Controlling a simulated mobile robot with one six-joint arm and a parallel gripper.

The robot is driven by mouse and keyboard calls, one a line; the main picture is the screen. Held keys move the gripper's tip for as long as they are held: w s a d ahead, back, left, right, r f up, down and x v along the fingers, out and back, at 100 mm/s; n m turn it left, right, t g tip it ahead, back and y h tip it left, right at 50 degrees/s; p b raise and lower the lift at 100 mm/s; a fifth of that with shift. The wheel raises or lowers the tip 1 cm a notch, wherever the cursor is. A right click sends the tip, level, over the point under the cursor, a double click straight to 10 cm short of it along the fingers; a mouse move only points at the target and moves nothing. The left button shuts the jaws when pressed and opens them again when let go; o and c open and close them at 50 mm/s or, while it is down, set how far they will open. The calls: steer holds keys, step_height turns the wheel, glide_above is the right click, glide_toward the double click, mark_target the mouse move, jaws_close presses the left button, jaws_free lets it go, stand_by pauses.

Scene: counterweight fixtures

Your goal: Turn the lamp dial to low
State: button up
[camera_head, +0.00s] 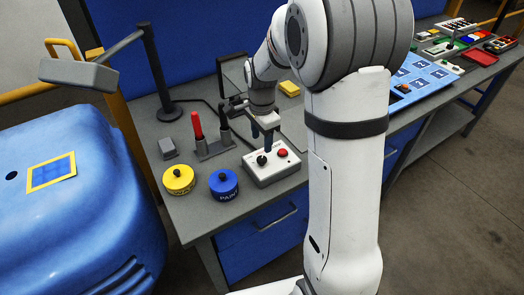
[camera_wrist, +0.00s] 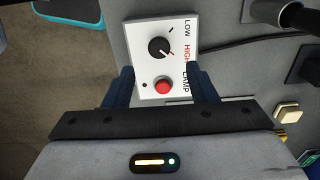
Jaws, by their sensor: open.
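The lamp box (camera_head: 272,168) is a white control box on the grey bench; it also shows in the wrist view (camera_wrist: 142,28), printed LOW, HIGH and LAMP. Its black dial (camera_wrist: 159,47) has a pointer mark turned toward HIGH; the dial also shows in the head view (camera_head: 262,160). A red button (camera_wrist: 163,87) sits beside the dial, with a small dark dot near it. My gripper (camera_wrist: 161,76) is open and empty, its blue fingers on either side of the box in the wrist view. In the head view my gripper (camera_head: 266,131) hangs over the box, pointing down.
A yellow pot (camera_head: 179,180) and a blue pot (camera_head: 223,184) stand left of the box. Behind them is a grey holder (camera_head: 215,150) with a red-handled tool. A grey lamp head (camera_head: 79,74) hangs from a dark stand over a blue machine. A yellow block (camera_head: 289,88) lies farther back.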

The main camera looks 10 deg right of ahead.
mark_target(262, 158)
step_height(262, 158, down, 7)
steer(key=shift+f+p, duration=0.2)
steer(key=shift+p, duration=0.35)
steer(key=shift+d, duration=0.1)
steer(key=c, duration=1)
steer(key=shift+o, duration=0.2)
